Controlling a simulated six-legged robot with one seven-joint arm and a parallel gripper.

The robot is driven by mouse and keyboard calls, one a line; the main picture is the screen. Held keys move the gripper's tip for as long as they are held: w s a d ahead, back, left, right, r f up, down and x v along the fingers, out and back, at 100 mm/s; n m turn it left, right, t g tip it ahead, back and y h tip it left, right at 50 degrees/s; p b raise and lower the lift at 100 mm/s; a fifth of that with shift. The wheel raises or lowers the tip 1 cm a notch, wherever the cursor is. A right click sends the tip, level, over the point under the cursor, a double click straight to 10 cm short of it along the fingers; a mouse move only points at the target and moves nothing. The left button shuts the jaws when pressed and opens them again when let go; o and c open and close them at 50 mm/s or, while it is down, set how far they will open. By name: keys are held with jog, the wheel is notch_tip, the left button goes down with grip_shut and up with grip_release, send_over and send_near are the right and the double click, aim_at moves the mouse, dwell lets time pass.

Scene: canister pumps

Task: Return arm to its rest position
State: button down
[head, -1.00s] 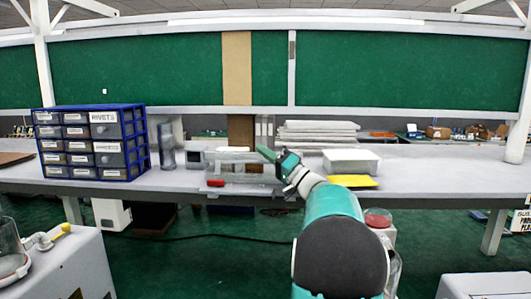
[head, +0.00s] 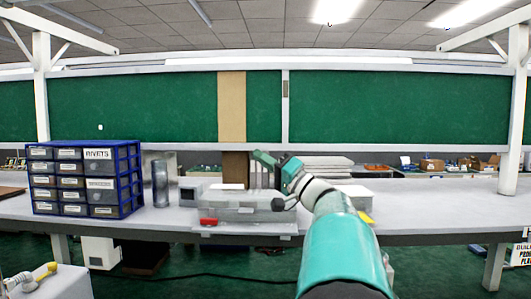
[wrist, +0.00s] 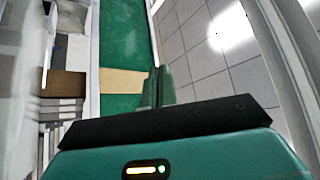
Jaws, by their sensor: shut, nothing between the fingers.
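My arm reaches up from the lower right of the head view, with a teal forearm and white wrist joints. My gripper (head: 262,158) is teal and dark, raised in front of the workbench and pointing to the upper left. Its fingers are together with nothing between them. In the wrist view the closed teal fingers (wrist: 157,86) stand upright at the centre, beyond the dark edge of the gripper body. Green wall panel and grey ceiling tiles show behind them. The gripper appears apart from everything.
The long grey workbench (head: 420,213) runs across the view. A pump part with a yellow tip (head: 45,270) shows at lower left.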

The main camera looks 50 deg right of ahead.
jog(key=s+a+r, duration=0.2)
jog(key=s+a, duration=0.2)
jog(key=shift+s+r, duration=0.25)
jog(key=shift+r, duration=0.05)
jog(key=w+a+f+n+g+y, duration=0.2)
jog(key=a+f+g, duration=0.4)
jog(key=a+f, duration=0.5)
jog(key=w+a+f+n+g+y, duration=0.15)
jog(key=a+f+g, duration=0.5)
jog(key=a, duration=0.95)
jog(key=s+a+f+n+g+h, duration=0.2)
jog(key=s+a+f+h, duration=0.1)
jog(key=s+f, duration=0.4)
jog(key=s+a+f+n+g+h, duration=0.2)
jog(key=s+f, duration=0.5)
jog(key=f, duration=0.6)
jog(key=shift+a+n+g+h, duration=0.4)
jog(key=shift+a+h, duration=0.65)
jog(key=shift+a, duration=0.35)
